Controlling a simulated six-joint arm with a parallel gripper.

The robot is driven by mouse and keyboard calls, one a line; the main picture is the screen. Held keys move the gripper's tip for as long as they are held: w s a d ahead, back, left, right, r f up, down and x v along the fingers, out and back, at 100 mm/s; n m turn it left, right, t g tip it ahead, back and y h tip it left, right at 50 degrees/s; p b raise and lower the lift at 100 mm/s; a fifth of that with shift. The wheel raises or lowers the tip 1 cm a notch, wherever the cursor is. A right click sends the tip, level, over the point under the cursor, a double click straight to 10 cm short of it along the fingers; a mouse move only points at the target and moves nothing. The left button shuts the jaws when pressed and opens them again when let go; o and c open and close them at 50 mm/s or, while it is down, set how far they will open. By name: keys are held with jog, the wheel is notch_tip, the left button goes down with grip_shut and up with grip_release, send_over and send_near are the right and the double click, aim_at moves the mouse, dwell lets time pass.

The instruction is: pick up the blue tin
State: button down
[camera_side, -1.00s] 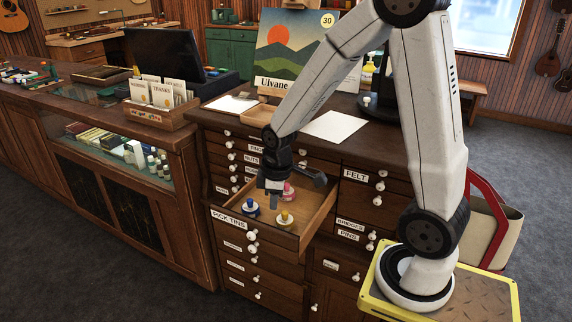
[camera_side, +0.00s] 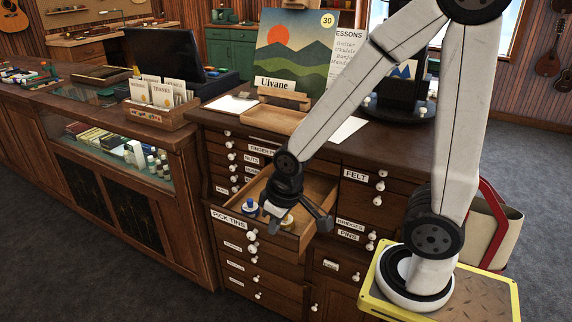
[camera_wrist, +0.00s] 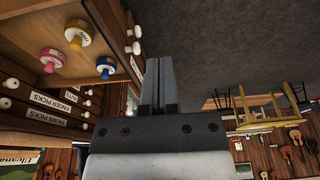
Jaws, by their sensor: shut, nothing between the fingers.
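The blue tin (camera_side: 250,208) sits in the open drawer, at its left near the front, with a pale top. It also shows in the wrist view (camera_wrist: 105,70), left of my fingers. My gripper (camera_side: 272,212) is over the drawer's front part, just right of the blue tin in the side view. Its fingers are together and empty, and in the wrist view (camera_wrist: 160,88) no tin is between them. A yellow tin (camera_side: 287,222) stands at the right, partly behind my gripper. A pink tin (camera_wrist: 78,36) shows in the wrist view but is hidden in the side view.
The open drawer (camera_side: 260,238) has low wooden walls around the tins, and its front is labelled PICK TINS. The cabinet top (camera_side: 225,118) above holds a wooden tray (camera_side: 272,120) and papers. A glass-fronted counter (camera_side: 110,160) stands to the left.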

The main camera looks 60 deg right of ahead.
dwell(0.4)
jog(key=shift+c, duration=2)
grip_release()
